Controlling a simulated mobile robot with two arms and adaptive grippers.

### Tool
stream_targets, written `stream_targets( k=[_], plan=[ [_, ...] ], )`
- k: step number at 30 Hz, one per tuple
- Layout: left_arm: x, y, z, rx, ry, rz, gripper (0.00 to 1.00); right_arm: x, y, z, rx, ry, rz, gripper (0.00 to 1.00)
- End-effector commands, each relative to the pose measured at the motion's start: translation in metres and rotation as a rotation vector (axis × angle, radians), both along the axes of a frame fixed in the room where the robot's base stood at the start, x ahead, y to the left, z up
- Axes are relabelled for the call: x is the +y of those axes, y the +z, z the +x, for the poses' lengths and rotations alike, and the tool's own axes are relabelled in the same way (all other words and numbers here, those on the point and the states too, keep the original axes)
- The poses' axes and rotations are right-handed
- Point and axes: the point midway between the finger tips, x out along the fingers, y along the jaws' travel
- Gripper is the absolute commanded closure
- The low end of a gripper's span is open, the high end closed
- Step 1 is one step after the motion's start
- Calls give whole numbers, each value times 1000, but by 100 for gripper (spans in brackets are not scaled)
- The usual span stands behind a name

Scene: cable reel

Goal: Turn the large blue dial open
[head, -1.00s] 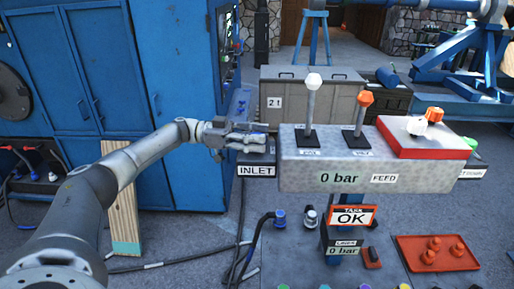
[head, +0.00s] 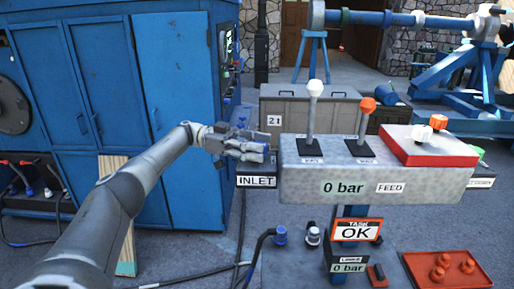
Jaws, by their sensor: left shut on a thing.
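My left gripper (head: 252,149) comes in from the left at the left end of the grey FEED console (head: 430,184). It is over the dark block with the INLET label (head: 256,181). Its fingers are closed together and cover what they hold. The large blue dial does not show clearly; it appears to be hidden in the fingers above the INLET block. How far the dial is turned cannot be seen. My right gripper is not in view.
The console carries a white-knobbed lever (head: 314,90), an orange-knobbed lever (head: 367,106) and a red box (head: 430,148). The FEED display (head: 342,188) reads 0 bar. A blue cabinet (head: 180,110) stands close behind my left arm. A red tray (head: 440,270) lies low at the right.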

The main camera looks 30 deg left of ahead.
Motion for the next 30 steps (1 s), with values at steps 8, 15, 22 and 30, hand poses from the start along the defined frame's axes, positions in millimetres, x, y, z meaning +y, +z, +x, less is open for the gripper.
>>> stream_targets(
  k=[8, 15, 22, 30],
  plan=[
    [-1, 0, 0, -1, -2, 0, 36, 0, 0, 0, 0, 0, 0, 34],
    [0, 0, 0, 0, 0, 0, 36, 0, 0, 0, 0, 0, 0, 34],
    [0, 16, 0, -4, -1, 0, 36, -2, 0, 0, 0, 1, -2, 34],
    [-1, 69, 0, -6, -1, 0, 36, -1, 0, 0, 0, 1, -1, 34]
  ],
)
